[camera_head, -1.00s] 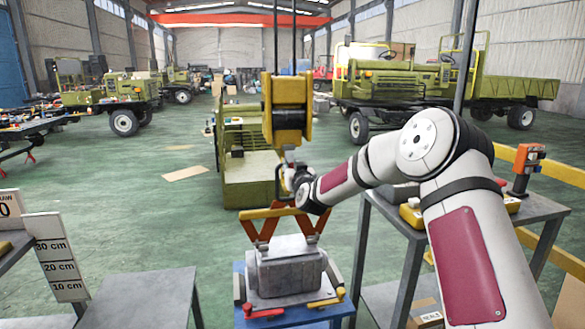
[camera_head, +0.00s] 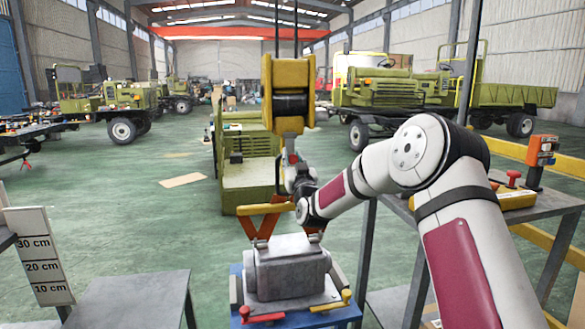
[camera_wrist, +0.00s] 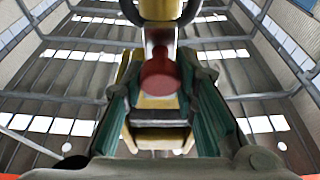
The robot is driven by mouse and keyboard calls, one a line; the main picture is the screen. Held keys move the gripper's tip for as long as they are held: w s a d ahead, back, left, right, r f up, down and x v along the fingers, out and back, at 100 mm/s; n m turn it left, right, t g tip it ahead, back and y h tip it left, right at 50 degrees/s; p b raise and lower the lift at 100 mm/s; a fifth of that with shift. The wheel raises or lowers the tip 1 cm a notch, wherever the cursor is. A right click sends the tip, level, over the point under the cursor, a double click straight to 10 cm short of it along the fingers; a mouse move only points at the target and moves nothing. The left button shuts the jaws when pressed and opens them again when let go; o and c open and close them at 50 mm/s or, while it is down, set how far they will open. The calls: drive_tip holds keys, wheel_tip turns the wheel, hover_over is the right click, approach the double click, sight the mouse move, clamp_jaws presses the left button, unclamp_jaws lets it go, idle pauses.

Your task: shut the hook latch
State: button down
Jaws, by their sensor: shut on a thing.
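A yellow hoist block (camera_head: 289,93) hangs on dark cables, with the hook below it. My gripper (camera_head: 297,178) is at the hook, in front of an orange lifting clamp with a yellow top bar (camera_head: 262,209). In the wrist view, the fingers of my gripper (camera_wrist: 162,72) stand on both sides of a red latch tab (camera_wrist: 158,76) and are shut on it. A curved part of the hook (camera_wrist: 158,10) shows above the tab. My wrist hides much of the hook in the head view, so I cannot tell how far the latch is closed.
A grey casting (camera_head: 287,268) sits on a blue stand (camera_head: 238,284) below the clamp. Grey tables stand at left (camera_head: 135,300) and right (camera_head: 540,205); the right one bears a red-knobbed box (camera_head: 512,190). A height sign (camera_head: 40,258) is at far left.

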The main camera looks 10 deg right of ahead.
drive_tip(key=shift+w+t+b, duration=0.2)
drive_tip(key=shift+t+b, duration=0.3)
drive_tip(key=shift+b, duration=0.6)
drive_tip(key=c, duration=1.3)
unclamp_jaws()
drive_tip(key=shift+f, duration=0.1)
drive_tip(key=v, duration=1.2)
